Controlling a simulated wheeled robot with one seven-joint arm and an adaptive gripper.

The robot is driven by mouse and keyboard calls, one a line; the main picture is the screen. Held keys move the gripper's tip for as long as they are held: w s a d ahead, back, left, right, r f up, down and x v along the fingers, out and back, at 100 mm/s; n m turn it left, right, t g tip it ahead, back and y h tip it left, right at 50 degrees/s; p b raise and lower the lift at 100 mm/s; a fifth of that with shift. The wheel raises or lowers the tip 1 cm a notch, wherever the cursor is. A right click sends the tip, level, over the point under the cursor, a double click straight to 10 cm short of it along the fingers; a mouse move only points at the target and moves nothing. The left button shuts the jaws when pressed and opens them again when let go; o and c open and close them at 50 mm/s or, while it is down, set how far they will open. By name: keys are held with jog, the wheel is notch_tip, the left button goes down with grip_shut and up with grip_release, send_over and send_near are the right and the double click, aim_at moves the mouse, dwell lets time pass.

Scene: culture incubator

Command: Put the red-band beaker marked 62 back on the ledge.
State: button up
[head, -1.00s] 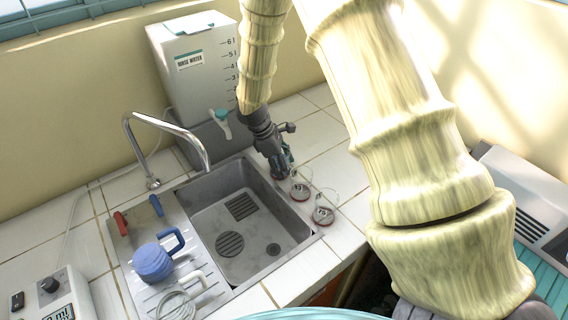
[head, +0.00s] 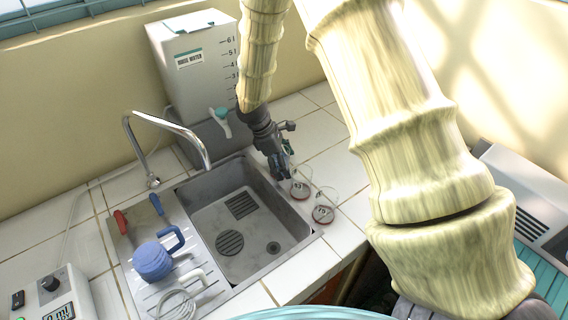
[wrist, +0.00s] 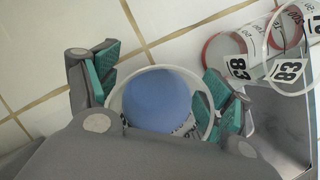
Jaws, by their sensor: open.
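My gripper (head: 281,172) is over the counter at the right edge of the sink. In the wrist view my gripper (wrist: 160,98) is open, its teal pads on either side of a round, pale-rimmed vessel (wrist: 158,100) with blue inside. I cannot tell whether the pads touch it; its band is hidden and its label is mostly covered. Two clear red-band beakers stand beside it, a nearer one (head: 299,190) and a farther one (head: 323,214). They also show at the upper right of the wrist view (wrist: 222,44), with labels that look like 83. I see no readable 62.
The steel sink (head: 205,195) is just left of the gripper. A tap (head: 165,125) arches over its back left. A rinse water tank (head: 190,75) stands behind. A blue jug (head: 153,262) sits on the drainboard. Bare tiles (head: 335,165) lie right of the beakers.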

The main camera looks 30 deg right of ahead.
jog(key=b+v, duration=0.3)
jog(key=v, duration=0.9)
dwell(0.3)
